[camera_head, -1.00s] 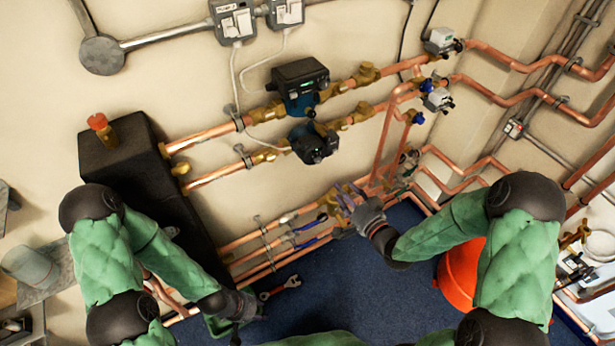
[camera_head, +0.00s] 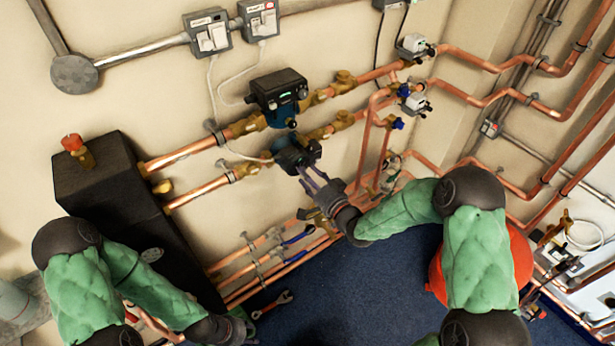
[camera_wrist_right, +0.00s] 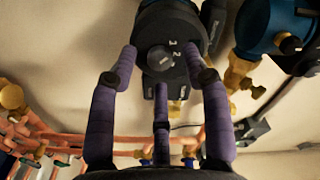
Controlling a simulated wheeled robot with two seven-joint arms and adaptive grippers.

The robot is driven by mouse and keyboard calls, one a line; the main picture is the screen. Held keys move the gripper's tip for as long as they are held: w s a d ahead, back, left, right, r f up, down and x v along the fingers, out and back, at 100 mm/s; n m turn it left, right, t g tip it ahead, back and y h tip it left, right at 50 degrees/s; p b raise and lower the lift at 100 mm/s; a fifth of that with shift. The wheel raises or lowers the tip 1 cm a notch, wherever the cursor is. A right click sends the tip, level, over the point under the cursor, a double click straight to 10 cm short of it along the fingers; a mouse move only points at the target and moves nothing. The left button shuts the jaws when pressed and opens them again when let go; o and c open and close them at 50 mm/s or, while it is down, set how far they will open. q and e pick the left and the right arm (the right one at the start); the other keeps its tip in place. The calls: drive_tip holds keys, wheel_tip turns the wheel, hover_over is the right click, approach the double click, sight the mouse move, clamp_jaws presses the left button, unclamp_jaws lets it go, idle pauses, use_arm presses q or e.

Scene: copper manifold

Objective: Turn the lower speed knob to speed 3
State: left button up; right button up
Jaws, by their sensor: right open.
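The lower pump (camera_head: 290,157), black with a round speed knob, sits on the lower copper pipe. The right wrist view shows its dark knob face (camera_wrist_right: 160,58) head-on, with small white numerals hard to read for certain. My right gripper (camera_head: 309,180) is open, its purple fingers reaching up to the pump. In the wrist view the fingertips (camera_wrist_right: 165,68) lie on both sides of the knob, with a third finger below. I cannot tell whether they touch it. My left gripper (camera_head: 243,325) is low at the left, partly cut off, its fingers unclear.
The upper pump (camera_head: 278,97), blue and black, is just above; it also shows in the wrist view (camera_wrist_right: 275,28). Copper pipes with brass valves run around both pumps. A black tank (camera_head: 110,190) stands left.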

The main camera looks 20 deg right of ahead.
drive_tip(key=shift+w+a, duration=0.1)
drive_tip(key=shift+w, duration=0.2)
clamp_jaws()
